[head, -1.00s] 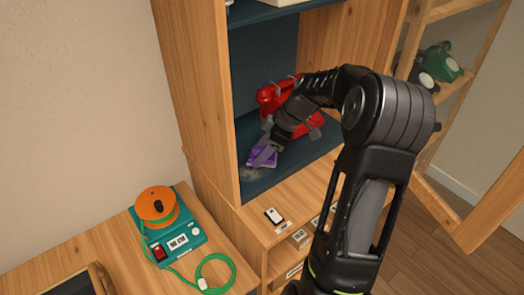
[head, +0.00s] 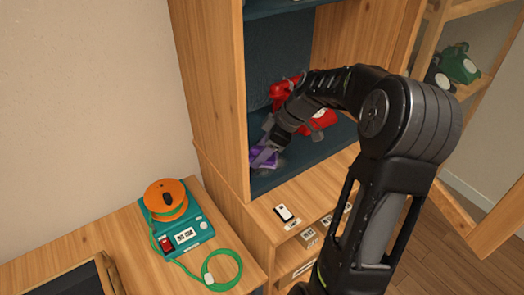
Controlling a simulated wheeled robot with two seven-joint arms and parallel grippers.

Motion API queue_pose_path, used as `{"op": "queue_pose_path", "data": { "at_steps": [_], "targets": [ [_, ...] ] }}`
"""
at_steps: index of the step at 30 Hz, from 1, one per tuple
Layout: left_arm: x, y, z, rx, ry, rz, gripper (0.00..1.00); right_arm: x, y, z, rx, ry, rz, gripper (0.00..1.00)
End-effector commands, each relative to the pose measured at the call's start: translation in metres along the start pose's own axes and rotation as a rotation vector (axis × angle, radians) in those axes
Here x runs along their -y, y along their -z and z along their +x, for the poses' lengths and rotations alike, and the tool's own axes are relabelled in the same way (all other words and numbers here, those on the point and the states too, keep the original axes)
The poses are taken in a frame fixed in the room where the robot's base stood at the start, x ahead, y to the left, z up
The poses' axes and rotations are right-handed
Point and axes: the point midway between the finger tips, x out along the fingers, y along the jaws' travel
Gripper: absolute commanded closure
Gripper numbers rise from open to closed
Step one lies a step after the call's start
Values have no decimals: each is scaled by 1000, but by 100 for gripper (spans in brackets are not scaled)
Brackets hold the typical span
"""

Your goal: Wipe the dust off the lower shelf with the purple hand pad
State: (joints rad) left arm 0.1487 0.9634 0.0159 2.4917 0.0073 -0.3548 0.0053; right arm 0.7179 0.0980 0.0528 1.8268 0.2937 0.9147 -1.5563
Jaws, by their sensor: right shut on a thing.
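The purple hand pad (head: 262,157) is on the dark blue lower shelf (head: 297,176) of the wooden cabinet, near its left front. My right gripper (head: 268,153) is shut on the pad and reaches into the cabinet from the right. A greyish dust patch (head: 279,163) shows on the shelf just right of the pad. The gripper and pad hide part of the shelf. A red dial phone (head: 318,118) stands farther back on the same shelf, partly hidden behind my arm. My left gripper is not in view.
An orange and teal device (head: 172,212) with a green cord (head: 238,268) sits on the wooden table at left. The cabinet's left side panel (head: 218,95) stands close to the pad. A small white-faced item (head: 284,213) lies on the ledge below.

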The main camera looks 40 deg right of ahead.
Motion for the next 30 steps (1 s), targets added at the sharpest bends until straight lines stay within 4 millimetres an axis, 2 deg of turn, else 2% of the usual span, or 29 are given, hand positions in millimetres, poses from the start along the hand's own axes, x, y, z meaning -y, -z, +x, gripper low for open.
{"op": "queue_pose_path", "data": {
  "at_steps": [13,30],
  "targets": [
    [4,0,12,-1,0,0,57,24,22,11,-1,0,-1,97],
    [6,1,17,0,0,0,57,26,29,14,-6,13,-5,97]
  ]
}}
